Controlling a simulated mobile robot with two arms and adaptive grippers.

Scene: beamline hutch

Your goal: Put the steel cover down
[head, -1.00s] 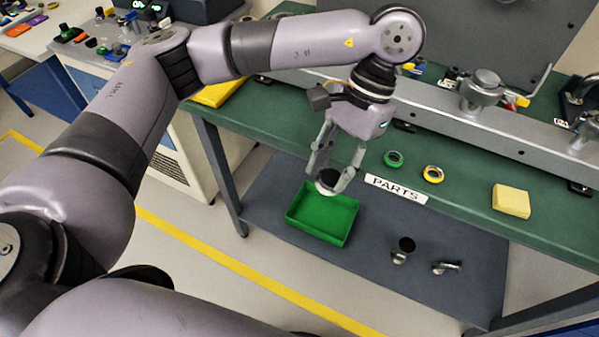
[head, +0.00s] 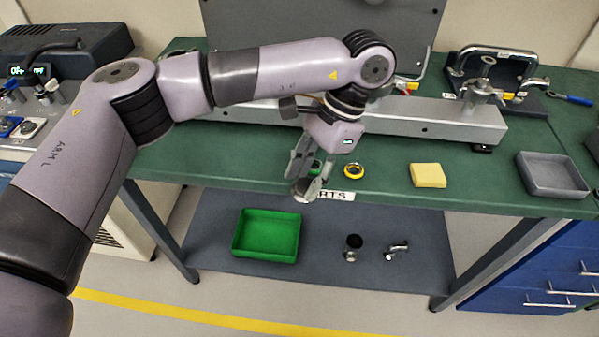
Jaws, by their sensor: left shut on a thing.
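My left gripper (head: 303,176) points down at the front edge of the green bench (head: 228,167). It is shut on a small round steel piece, which I take to be the steel cover (head: 305,190). The fingers hide part of the piece, and it overlaps the left end of the PARTS label in the head view. I cannot tell its exact height or whether it touches the bench. My right gripper is not in view.
A green tray (head: 265,254) and two metal fittings, one upright (head: 350,254) and one lying (head: 396,250), are on the lower shelf. A clamped rail (head: 420,115) runs behind.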

